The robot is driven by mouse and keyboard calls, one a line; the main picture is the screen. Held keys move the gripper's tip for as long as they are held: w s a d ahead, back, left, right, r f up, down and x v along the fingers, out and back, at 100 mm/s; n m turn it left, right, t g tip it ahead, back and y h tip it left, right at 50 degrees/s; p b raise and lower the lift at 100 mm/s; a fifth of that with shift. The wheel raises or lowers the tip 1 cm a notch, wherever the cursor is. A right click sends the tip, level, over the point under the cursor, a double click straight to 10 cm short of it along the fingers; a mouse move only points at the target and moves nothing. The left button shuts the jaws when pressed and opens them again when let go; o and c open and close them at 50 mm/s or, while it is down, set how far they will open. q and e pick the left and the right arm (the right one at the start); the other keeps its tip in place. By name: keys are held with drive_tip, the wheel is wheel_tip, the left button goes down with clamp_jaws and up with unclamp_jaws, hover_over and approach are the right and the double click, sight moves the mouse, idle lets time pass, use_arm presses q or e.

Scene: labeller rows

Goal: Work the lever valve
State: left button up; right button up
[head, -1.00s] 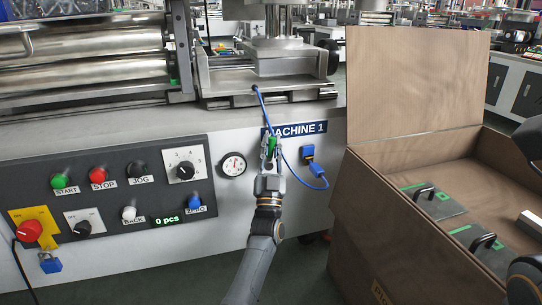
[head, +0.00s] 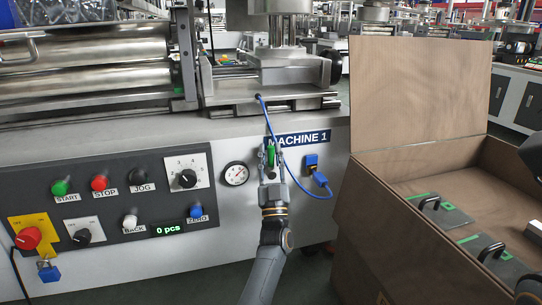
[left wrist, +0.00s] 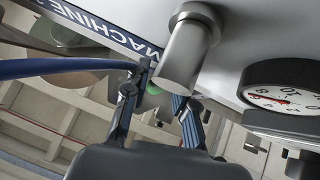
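The green lever (head: 271,154) of the valve shows on the machine's front, just below the blue MACHINE 1 label and left of the blue plug. My left gripper (head: 268,163) is at the lever, with a finger on each side of it. In the left wrist view, a grey metal cylinder (left wrist: 187,52) stands in front of the fingers (left wrist: 160,95) and hides part of the right one. The fingers are apart with a little green between them; whether they press on the lever cannot be told. My right gripper does not show.
A round gauge (head: 235,174) sits left of the gripper. A blue cable (head: 273,125) loops close to it, beside the blue plug (head: 311,161). A control panel (head: 110,204) lies further left. A large brown open box (head: 372,215) stands close on the right.

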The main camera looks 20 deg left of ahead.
use_arm(q)
drive_tip(key=shift+o, duration=0.3)
wheel_tip(320, 180, up, 10)
idle(0.5)
